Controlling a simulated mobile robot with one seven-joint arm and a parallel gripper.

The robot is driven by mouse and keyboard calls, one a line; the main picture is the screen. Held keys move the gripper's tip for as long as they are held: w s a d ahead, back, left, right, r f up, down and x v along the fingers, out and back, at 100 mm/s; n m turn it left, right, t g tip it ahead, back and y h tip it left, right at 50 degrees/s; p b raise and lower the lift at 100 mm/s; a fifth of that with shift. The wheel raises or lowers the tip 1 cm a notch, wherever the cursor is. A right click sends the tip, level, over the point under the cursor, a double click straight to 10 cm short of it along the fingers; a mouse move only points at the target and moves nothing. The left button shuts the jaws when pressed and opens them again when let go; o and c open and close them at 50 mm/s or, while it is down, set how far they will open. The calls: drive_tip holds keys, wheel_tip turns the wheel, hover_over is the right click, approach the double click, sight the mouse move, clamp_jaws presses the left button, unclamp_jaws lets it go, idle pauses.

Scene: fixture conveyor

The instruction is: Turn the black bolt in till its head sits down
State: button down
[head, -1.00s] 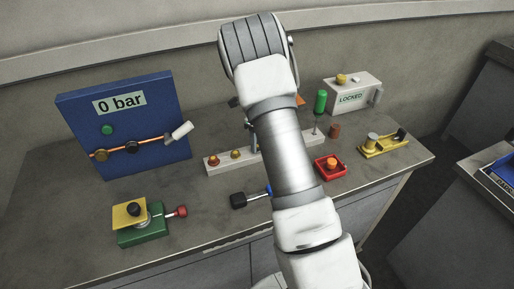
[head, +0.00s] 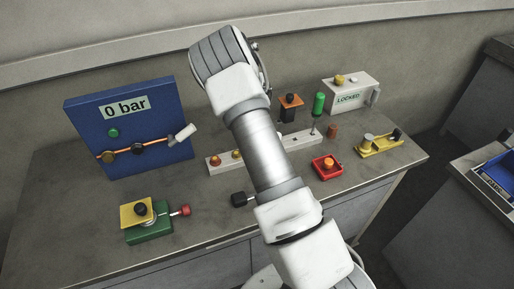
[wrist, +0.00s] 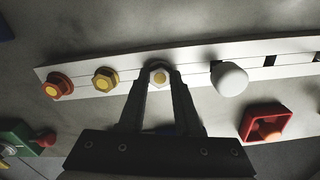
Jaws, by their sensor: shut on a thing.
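In the wrist view my gripper (wrist: 160,72) has its fingers on both sides of a pale hex piece with a yellow centre (wrist: 160,78), shut on it at the white bar (wrist: 198,73). In the head view my arm hides my gripper and this piece. I cannot tell which piece is the black bolt. Black-topped parts show on an orange block (head: 290,115) behind the bar, on the yellow plate (head: 133,218) of a green block, and on a yellow fixture (head: 375,149) at right. Thread and seating of the held piece are hidden.
On the bar, a red piece (wrist: 53,91) and a yellow piece (wrist: 106,85) stand left of the fingers, and a white round top (wrist: 229,78) close right. A red tray (head: 315,168), a green-handled tool (head: 319,104) and a blue gauge panel (head: 90,130) stand around.

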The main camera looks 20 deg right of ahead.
drive_tip(key=m+p, duration=0.2)
drive_tip(key=m, duration=0.1)
drive_tip(key=shift+r+m, duration=0.1)
drive_tip(key=shift+m, duration=0.2)
drive_tip(key=shift+s+r+m+p, duration=0.1)
drive_tip(key=shift+m+p, duration=0.2)
drive_tip(key=shift+p, duration=0.35)
drive_tip(key=shift+f+m+p, duration=0.25)
drive_tip(key=shift+m+p, duration=0.05)
drive_tip(key=shift+m, duration=0.1)
drive_tip(key=c, duration=0.5)
unclamp_jaws()
